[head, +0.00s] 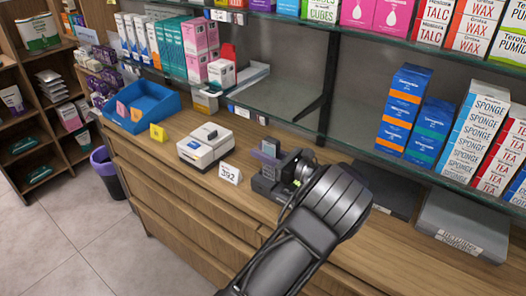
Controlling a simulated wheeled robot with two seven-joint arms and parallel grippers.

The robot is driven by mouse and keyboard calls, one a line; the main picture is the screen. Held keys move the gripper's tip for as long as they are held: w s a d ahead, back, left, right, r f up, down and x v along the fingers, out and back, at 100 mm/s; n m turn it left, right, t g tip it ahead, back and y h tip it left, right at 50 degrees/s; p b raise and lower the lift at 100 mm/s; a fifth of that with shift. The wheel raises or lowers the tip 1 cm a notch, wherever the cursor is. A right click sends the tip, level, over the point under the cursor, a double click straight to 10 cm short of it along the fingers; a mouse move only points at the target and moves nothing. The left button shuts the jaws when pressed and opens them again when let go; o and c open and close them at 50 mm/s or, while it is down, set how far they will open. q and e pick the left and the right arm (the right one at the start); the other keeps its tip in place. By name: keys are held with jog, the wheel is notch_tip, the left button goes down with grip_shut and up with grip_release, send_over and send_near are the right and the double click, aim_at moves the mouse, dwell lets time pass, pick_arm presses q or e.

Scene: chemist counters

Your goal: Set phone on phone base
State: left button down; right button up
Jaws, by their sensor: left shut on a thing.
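The dark phone base (266,187) stands on the wooden counter, near its front edge. My left gripper (300,178) comes in from below and is at the right side of the base. It is shut on what looks like the dark phone, which is mostly hidden behind the gripper and hard to tell from the base. I cannot tell whether the phone touches the base. My right gripper is not in view.
A small number sign (231,174) and a white device (205,146) stand left of the base. A blue tray (150,113) is farther left. A glass shelf with boxes (403,110) overhangs the counter behind. A grey flat box (462,228) lies at right.

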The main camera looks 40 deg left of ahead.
pick_arm(q)
jog(key=shift+f+b, duration=0.3)
jog(key=shift+f, duration=0.25)
jog(key=c, duration=1.5)
grip_release()
jog(key=shift+w+d+p, duration=0.1)
jog(key=shift+d+p, duration=0.45)
jog(key=shift+d, duration=2.2)
jog(key=shift+d+p, duration=0.75)
jog(key=shift+d, duration=2)
